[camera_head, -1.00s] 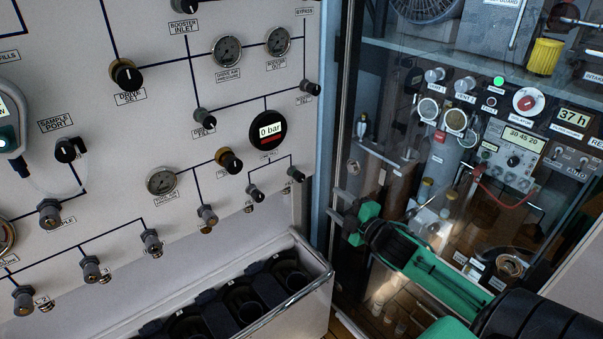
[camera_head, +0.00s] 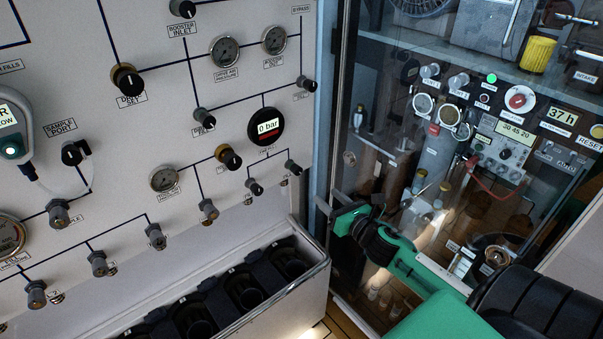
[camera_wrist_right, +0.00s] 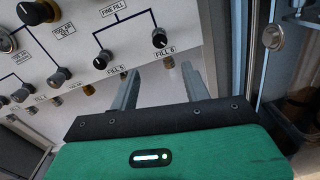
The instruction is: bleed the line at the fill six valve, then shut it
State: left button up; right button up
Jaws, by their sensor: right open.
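The fill six valve is a small black knob (camera_head: 293,167) at the right end of the panel's lower row. In the right wrist view its knob (camera_wrist_right: 160,38) sits just above the label "FILL 6", beyond the fingertips. A brass outlet fitting (camera_wrist_right: 169,63) shows below it, between the fingers. My right gripper (camera_head: 337,203) is open and empty, to the right of and below the valve, apart from it. Its two grey fingers also show in the wrist view (camera_wrist_right: 162,75), pointing at the panel. My left gripper is out of view.
A digital gauge (camera_head: 266,127) reads 0 bar. The fill five knob (camera_head: 255,187) is close on the left. A rack (camera_head: 320,270) with dark round holders juts out below the panel. A glass-fronted cabinet (camera_head: 400,165) and its frame stand to the right.

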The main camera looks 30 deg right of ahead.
aim_at(299, 172)
jog(key=w+p, duration=0.2)
jog(key=w, duration=0.3)
jog(key=w+p, duration=0.1)
jog(key=w, duration=0.5)
jog(key=shift+w+a+r+p, duration=0.15)
jog(key=shift+w+p, duration=0.1)
jog(key=shift+p, duration=0.15)
jog(key=shift+w, duration=0.8)
jog(key=c, duration=1)
